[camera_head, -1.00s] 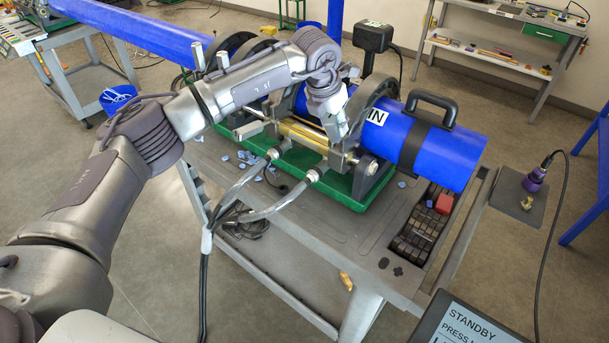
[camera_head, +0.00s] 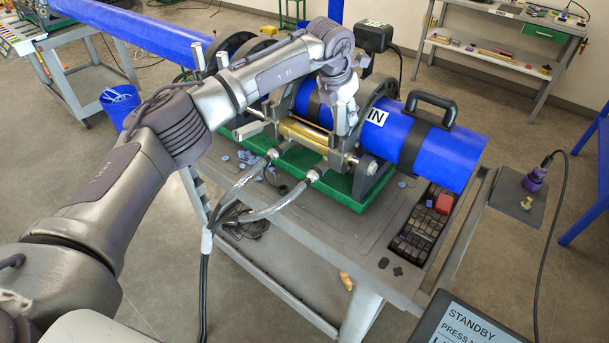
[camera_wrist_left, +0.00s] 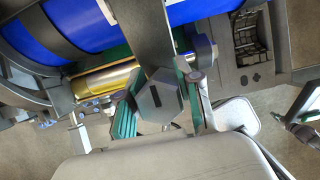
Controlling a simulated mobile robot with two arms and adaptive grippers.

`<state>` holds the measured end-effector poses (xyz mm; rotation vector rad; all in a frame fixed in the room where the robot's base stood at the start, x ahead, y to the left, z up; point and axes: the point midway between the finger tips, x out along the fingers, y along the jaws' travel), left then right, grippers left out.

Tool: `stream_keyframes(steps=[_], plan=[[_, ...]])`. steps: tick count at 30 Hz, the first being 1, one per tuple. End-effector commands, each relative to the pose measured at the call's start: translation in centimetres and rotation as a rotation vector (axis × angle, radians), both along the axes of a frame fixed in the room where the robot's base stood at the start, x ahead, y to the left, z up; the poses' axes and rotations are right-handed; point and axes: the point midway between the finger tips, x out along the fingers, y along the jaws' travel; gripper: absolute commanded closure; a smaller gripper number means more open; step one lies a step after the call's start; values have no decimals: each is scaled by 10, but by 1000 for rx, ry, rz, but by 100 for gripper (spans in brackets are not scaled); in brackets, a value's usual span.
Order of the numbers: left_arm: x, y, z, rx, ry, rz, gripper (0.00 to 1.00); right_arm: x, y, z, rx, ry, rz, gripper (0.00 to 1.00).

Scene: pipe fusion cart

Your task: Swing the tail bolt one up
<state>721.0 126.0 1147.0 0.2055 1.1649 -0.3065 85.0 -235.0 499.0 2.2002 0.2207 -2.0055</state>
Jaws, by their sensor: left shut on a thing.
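The blue pipe (camera_head: 432,150) lies in the dark round clamps of the fusion machine (camera_head: 372,100), with a label reading IN on it. My left gripper (camera_head: 344,120) is at the front of the right-hand clamp, with its fingers pointing down. In the left wrist view, its teal-padded fingers stand on both sides of a grey hexagonal bolt head (camera_wrist_left: 162,98), and the gripper is shut on it. The bolt's shank and pivot are mostly hidden behind the head and fingers. The bolt itself is hard to make out in the head view. My right gripper is not in view.
A brass-coloured cylinder (camera_head: 303,136) and two hoses (camera_head: 262,212) sit in front of the clamps. Blue shavings lie on the grey cart (camera_head: 300,235). A black handle (camera_head: 432,104) rises over the pipe's right end. A screen (camera_head: 470,322) stands at the lower right.

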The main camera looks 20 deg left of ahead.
Motion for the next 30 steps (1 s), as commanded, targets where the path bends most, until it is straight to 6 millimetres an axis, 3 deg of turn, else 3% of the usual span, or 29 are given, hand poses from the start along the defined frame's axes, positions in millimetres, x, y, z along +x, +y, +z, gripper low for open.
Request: stream_keyframes(steps=[30], plan=[[17,-7,0,-1,-4,-1,79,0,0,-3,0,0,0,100]])
